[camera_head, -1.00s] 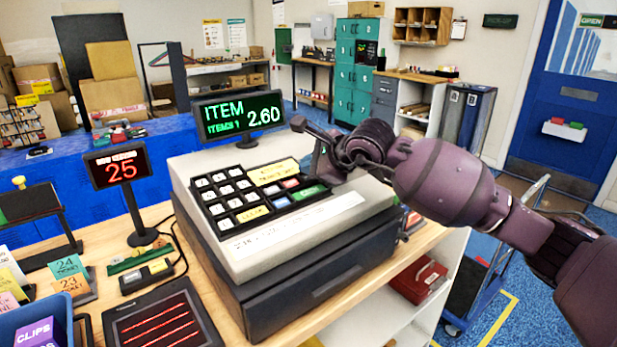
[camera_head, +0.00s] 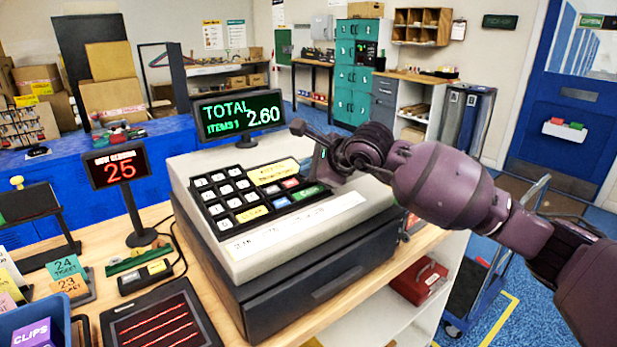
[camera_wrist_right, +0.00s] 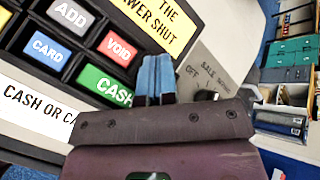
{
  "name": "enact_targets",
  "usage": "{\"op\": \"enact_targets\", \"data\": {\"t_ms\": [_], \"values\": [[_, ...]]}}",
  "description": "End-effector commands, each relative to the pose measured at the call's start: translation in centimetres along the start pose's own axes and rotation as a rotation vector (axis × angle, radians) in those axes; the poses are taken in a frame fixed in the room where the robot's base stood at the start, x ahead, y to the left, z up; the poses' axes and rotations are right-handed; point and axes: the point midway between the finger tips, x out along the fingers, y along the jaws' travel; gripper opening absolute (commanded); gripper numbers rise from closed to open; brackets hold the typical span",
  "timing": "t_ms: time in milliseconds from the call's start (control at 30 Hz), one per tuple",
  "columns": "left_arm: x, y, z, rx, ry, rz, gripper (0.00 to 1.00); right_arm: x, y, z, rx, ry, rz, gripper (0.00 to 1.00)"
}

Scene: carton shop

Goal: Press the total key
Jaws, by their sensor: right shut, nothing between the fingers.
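The cash register (camera_head: 300,230) stands on the wooden counter, its keypad facing up. Its display (camera_head: 238,115) reads TOTAL 2.60, ITEMS 1. My right gripper (camera_head: 322,168) is shut and empty at the keypad's right end, beside the green cash key (camera_head: 306,192). In the right wrist view, its blue fingertips (camera_wrist_right: 155,78) are together just right of the cash key (camera_wrist_right: 105,85) and the red void key (camera_wrist_right: 117,47). No key marked total can be read; the fingers may hide it. Contact with a key cannot be told. My left gripper is out of view.
A small sign showing 25 (camera_head: 118,168) stands left of the register. A dark tablet-like pad (camera_head: 160,322), ticket cards (camera_head: 66,268) and a blue bin (camera_head: 45,312) crowd the counter's left.

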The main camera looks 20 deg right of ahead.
Motion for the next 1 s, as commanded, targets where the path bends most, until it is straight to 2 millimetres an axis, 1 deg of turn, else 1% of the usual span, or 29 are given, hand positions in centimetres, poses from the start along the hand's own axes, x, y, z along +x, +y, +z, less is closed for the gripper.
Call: {"op": "enact_targets", "data": {"t_ms": [267, 667, 1000], "values": [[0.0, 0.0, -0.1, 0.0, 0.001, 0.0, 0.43, 0.0, 0.0, 0.0, 0.0, 0.0, 0.001, 0.0], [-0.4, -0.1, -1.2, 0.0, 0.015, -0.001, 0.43, -1.2, -0.9, 0.8, -0.001, 0.0, -0.001, 0.0], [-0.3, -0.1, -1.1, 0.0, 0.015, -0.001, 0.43, -1.2, -0.8, 0.8, 0.0, 0.0, 0.001, 0.0]]}}
